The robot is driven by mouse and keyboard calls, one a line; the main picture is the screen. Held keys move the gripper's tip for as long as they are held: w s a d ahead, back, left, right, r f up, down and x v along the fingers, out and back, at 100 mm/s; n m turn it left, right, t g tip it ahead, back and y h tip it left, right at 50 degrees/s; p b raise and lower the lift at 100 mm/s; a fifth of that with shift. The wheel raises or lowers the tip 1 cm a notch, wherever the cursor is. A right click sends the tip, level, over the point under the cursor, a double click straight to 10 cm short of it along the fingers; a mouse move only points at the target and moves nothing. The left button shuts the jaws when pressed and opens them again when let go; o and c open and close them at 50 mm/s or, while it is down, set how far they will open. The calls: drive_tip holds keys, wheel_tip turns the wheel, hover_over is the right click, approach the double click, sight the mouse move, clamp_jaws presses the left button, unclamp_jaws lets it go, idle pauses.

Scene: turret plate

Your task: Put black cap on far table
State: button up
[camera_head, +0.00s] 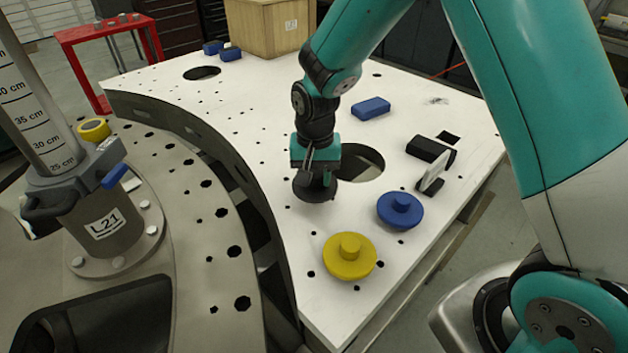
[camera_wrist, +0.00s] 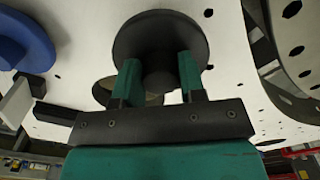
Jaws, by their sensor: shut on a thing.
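The black cap (camera_head: 315,191) is a dark round disc with a knob, in the middle of the head view. My gripper (camera_head: 317,172) points down and is shut on its knob. In the wrist view the black cap (camera_wrist: 160,28) fills the top middle, with the teal fingers of my gripper (camera_wrist: 160,68) on both sides of its knob. The cap is low over the white plate (camera_head: 250,120), beside the large round hole. I cannot tell whether it touches the plate. A red table (camera_head: 105,30) stands at the far back left.
A yellow cap (camera_head: 349,257) and a blue cap (camera_head: 400,210) sit front right of the black cap. A blue block (camera_head: 371,108), a black block (camera_head: 428,149) and a wooden crate (camera_head: 268,27) stand on the plate. A grey column (camera_head: 88,190) rises at left.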

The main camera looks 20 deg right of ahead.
sight(315, 175)
drive_tip(key=shift+f, duration=1.2)
drive_tip(key=shift+f, duration=0.15)
drive_tip(key=o, duration=1)
wheel_tip(315, 175, up, 12)
drive_tip(key=b, duration=0.2)
drive_tip(key=shift+f+b, duration=0.1)
drive_tip(key=shift+b, duration=0.25)
drive_tip(key=s+a+r+n+y, duration=0.1)
drive_tip(key=s+n, duration=0.3)
drive_tip(key=s, duration=0.4)
drive_tip(key=s+a+r+n+y, duration=0.1)
drive_tip(key=s+r+n, duration=0.3)
drive_tip(key=s, duration=0.4)
drive_tip(key=s+a+r+n+y, duration=0.2)
drive_tip(key=s+r+n, duration=0.1)
drive_tip(key=s, duration=0.5)
drive_tip(key=shift+a+n, duration=0.4)
